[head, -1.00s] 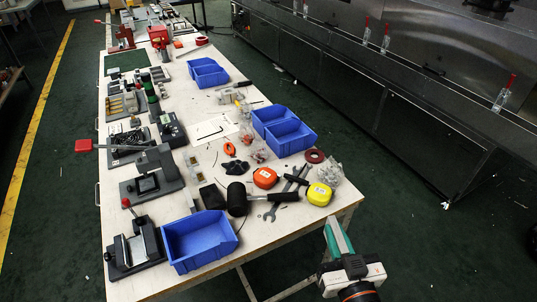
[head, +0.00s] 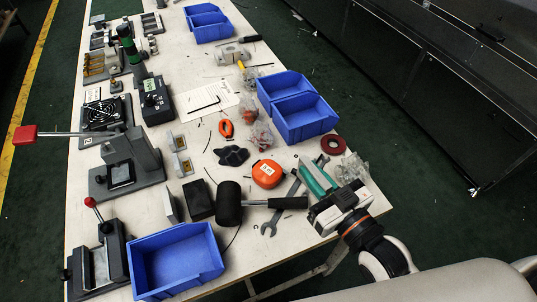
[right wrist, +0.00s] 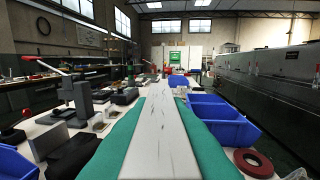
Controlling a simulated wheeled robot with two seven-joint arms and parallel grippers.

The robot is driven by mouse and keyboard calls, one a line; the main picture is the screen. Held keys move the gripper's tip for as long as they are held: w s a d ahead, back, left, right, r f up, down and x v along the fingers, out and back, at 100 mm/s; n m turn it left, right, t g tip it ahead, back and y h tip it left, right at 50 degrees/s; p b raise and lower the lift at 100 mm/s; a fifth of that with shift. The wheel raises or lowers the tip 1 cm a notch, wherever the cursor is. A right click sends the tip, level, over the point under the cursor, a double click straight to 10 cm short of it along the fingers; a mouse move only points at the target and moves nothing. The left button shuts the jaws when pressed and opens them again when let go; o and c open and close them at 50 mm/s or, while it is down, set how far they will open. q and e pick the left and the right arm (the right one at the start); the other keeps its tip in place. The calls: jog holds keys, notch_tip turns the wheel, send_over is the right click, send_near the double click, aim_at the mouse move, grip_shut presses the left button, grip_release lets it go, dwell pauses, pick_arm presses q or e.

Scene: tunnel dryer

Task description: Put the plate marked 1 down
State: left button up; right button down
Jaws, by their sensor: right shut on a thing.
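My right gripper (head: 314,180), with green fingers, is over the near right corner of the workbench. In the right wrist view, a long pale grey plate (right wrist: 162,140) with dark scratches lies between the two green fingers of the right gripper (right wrist: 163,112), which is shut on it. No number 1 shows on the plate from here. In the head view the plate is mostly hidden by the fingers, and I cannot tell its gap to the bench top. My left gripper is not in view.
The workbench (head: 196,133) is crowded. Near the right gripper are an orange tape measure (head: 267,173), a wrench (head: 270,223), a black mallet (head: 230,205) and a red ring (head: 333,145). Blue bins (head: 178,262) stand at the front and right (head: 303,117). Hand presses line the left edge.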

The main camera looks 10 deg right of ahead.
jog(key=f+n+y+b, duration=0.1)
jog(key=f, duration=0.2)
jog(key=s+a+f+n+g+y+b, duration=0.1)
jog(key=f+b, duration=0.1)
jog(key=f, duration=0.2)
jog(key=s+a+f+n+g+y+b, duration=0.1)
jog(key=f+y, duration=0.1)
jog(key=f, duration=0.1)
jog(key=shift+a+f, duration=0.1)
jog(key=shift+f, duration=0.15)
pick_arm(q)
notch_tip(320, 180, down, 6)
jog(key=shift+b, duration=0.45)
pick_arm(e)
jog(key=shift+f, duration=1.45)
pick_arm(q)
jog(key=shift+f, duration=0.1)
pick_arm(e)
jog(key=shift+f, duration=0.2)
jog(key=c, duration=1.4)
grip_release()
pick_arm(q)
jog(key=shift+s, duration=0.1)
